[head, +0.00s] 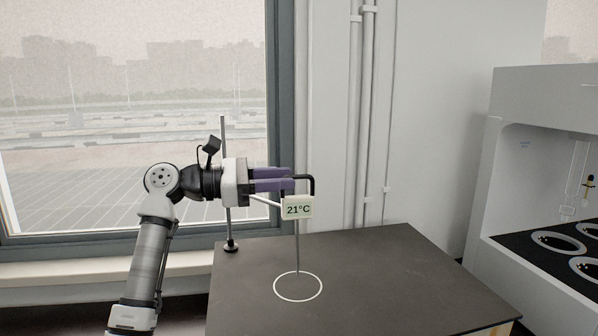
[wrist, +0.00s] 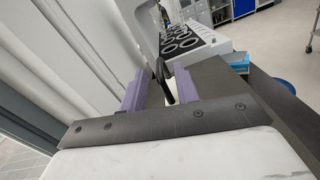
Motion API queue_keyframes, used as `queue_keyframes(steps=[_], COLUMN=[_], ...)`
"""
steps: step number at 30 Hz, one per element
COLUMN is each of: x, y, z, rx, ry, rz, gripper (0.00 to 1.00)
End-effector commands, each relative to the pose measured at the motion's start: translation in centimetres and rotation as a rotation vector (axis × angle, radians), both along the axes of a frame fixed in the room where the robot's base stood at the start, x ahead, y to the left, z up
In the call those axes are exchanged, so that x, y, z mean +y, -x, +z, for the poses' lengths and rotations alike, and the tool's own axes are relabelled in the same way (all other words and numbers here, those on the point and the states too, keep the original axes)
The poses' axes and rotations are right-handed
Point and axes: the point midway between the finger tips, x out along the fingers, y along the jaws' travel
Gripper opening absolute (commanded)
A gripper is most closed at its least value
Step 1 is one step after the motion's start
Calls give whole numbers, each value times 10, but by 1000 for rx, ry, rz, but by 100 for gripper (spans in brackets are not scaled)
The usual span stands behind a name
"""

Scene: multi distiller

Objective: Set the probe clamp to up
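The probe clamp has a black bent handle (head: 312,184), a white arm and a small display (head: 298,209) reading 21°C. A thin metal probe (head: 297,245) hangs from it, its lower end over a white circle (head: 298,299) on the dark table. The clamp's vertical stand rod (head: 223,135) rises behind my arm. My gripper (head: 291,179), with purple fingers, is at the handle. In the wrist view the handle (wrist: 161,72) stands between the spread fingers, with gaps visible on both sides. My gripper hides where the clamp meets the rod.
The dark table (head: 400,270) is otherwise clear. A white cabinet-like unit (head: 520,105) with ring-shaped places stands at the right. A window (head: 130,100) is behind at the left, with pipes (head: 361,110) on the wall. A blue object (wrist: 237,62) shows in the wrist view.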

Motion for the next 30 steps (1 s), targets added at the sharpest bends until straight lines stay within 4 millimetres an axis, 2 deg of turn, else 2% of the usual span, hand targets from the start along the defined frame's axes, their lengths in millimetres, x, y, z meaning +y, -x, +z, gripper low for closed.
queue_keyframes(steps=[3,7,19,26,30], x=[-20,-34,-42,-41,-41], y=[-3,-6,-8,-8,-8], z=[2,1,0,0,0], rx=[0,1,1,1,1], ry=[2,1,2,2,2], rz=[-2,-1,1,1,2], gripper=[31,31,31,2,0])
